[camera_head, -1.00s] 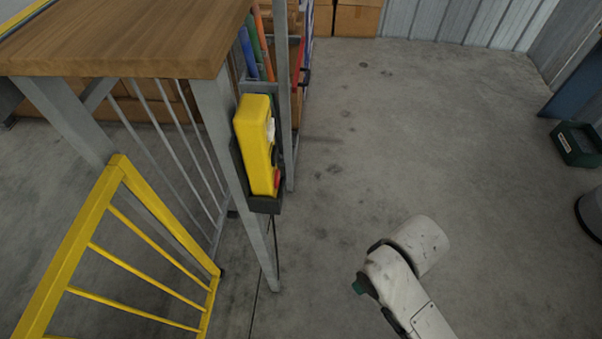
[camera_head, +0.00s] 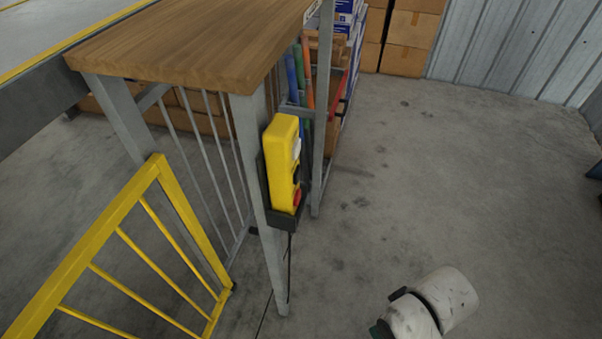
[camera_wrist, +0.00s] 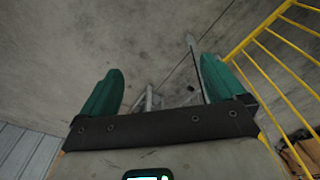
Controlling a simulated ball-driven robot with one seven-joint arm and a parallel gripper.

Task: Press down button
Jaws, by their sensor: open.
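A yellow control box (camera_head: 284,165) sits in a dark holder on the grey leg of the wooden table, in the head view. Its right face carries a white button (camera_head: 296,149) at the top, a dark part in the middle and a red button (camera_head: 297,197) at the bottom. My gripper (camera_wrist: 160,90) shows in the wrist view with its two green fingers wide apart and nothing between them. It points toward the grey floor and a table leg. The control box is not visible in the wrist view. In the head view only part of my arm shows, low and right of the box.
A wooden tabletop (camera_head: 190,40) stands above and left of the box. A yellow railing (camera_head: 150,205) is at the lower left and also shows in the wrist view (camera_wrist: 262,52). A rack with coloured tubes and cardboard boxes (camera_head: 410,40) stand behind.

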